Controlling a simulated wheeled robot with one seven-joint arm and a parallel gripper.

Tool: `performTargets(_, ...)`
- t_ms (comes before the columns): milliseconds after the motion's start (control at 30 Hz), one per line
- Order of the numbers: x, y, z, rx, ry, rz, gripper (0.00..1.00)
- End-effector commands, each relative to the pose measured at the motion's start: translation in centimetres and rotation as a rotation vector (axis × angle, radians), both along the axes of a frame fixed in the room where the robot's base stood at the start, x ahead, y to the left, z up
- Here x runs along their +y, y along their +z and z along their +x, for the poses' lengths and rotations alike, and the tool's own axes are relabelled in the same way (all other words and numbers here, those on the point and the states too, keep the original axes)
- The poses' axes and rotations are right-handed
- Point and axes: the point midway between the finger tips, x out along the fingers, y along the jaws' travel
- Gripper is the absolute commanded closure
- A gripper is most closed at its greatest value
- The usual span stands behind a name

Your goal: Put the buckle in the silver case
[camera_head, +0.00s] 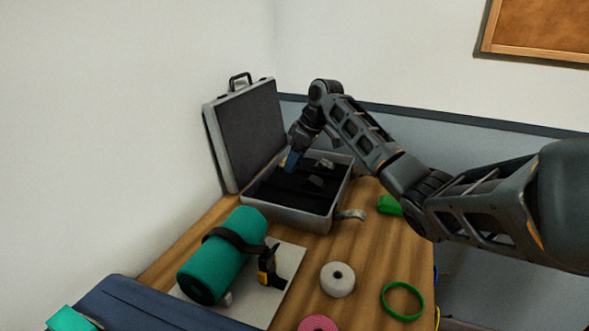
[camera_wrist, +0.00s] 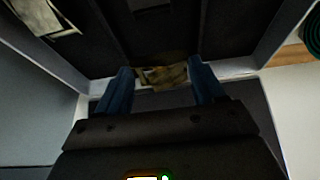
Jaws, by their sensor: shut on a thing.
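The silver case (camera_head: 318,222) stands open on the wooden table, its lid tilted back at the left and its dark inside split by dividers. My gripper (camera_head: 290,161) is over the left back part of the open case, pointing down. In the wrist view my gripper (camera_wrist: 160,78) has its blue fingers on either side of a worn yellow-brown metal piece (camera_wrist: 165,75), which looks like the buckle. Its lower part is hidden by my gripper. Whether it touches the case floor I cannot tell.
Metal pieces (camera_head: 325,163) lie in the case. A teal roll (camera_head: 225,256) with a black strap, a white tape roll (camera_head: 338,279), a pink roll (camera_head: 318,323) and a green ring (camera_head: 402,300) sit in front. A green item (camera_head: 389,205) lies right of the case.

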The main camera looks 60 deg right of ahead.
Motion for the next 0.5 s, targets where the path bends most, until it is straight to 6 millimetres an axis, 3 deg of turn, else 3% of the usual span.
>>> performTargets(500,0.2,-4.3,0.4,0.000,0.000,-0.001,0.70)
